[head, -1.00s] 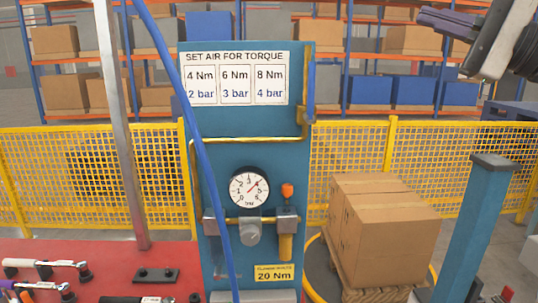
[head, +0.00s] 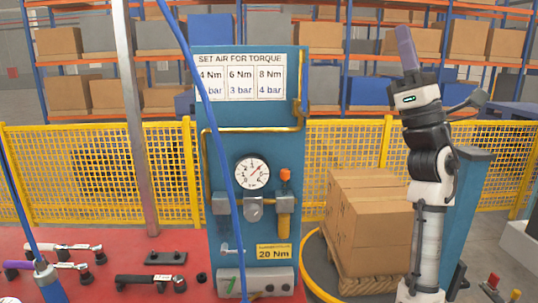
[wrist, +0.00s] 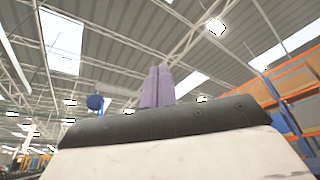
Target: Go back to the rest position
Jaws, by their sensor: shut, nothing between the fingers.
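My arm (head: 432,190) stands upright at the right of the head view, in front of the blue post and beside the cartons. My gripper (head: 405,42) is at its top, with purple fingers pointing up. The fingers are shut and empty. In the wrist view the gripper (wrist: 157,75) shows its two purple fingers side by side against the ceiling, with nothing held.
A blue panel (head: 218,165) with a torque chart, gauge (head: 252,173) and regulator stands in the middle. Torque wrenches lie on the red bench (head: 95,270) at left. Cartons (head: 370,222) sit on a pallet. A yellow fence (head: 345,155) runs behind.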

